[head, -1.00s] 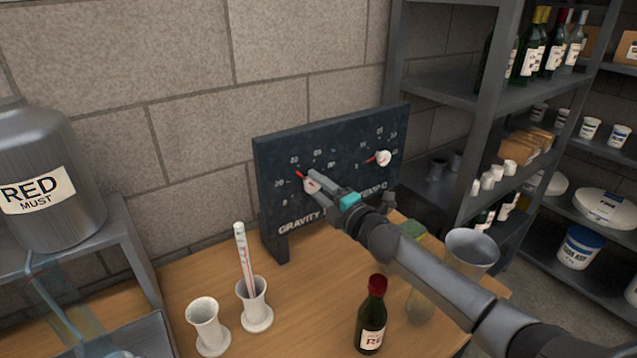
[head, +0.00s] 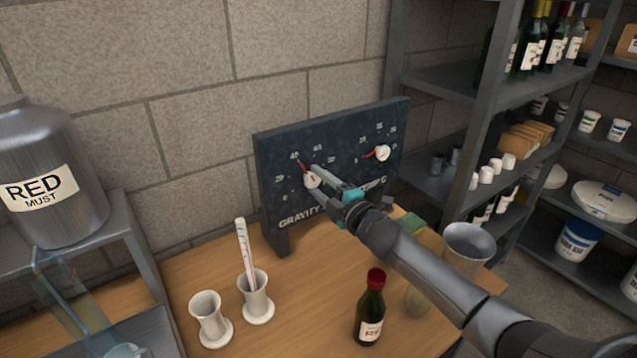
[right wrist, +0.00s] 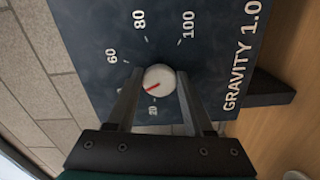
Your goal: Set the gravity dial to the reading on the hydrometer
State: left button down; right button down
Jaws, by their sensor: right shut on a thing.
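The gravity dial (head: 312,182) is a round white knob with a red pointer on the left of a dark upright board (head: 342,143). My right gripper (head: 318,176) is shut on this knob. In the right wrist view the knob (right wrist: 162,76) sits between the two fingers, its pointer directed between 20 and 60; the left finger hides the mark there. In the head view the pointer leans up and left, toward 40. The hydrometer (head: 245,247), a pale tube with red markings, stands tilted in a white jar (head: 257,302); its reading is too small to tell. My left gripper is not in view.
A second white dial (head: 382,153) is on the board's right. An empty white jar (head: 209,318), a red-capped bottle (head: 370,310) and a grey cup (head: 467,247) stand on the wooden table. A steel RED MUST tank (head: 50,170) is at left, shelves at right.

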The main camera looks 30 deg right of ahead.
jog(key=shift+c, duration=1.6)
grip_release()
jog(key=s+d+p, duration=0.1)
jog(key=s+d, duration=0.1)
jog(key=s, duration=1.3)
jog(key=shift+s, duration=0.1)
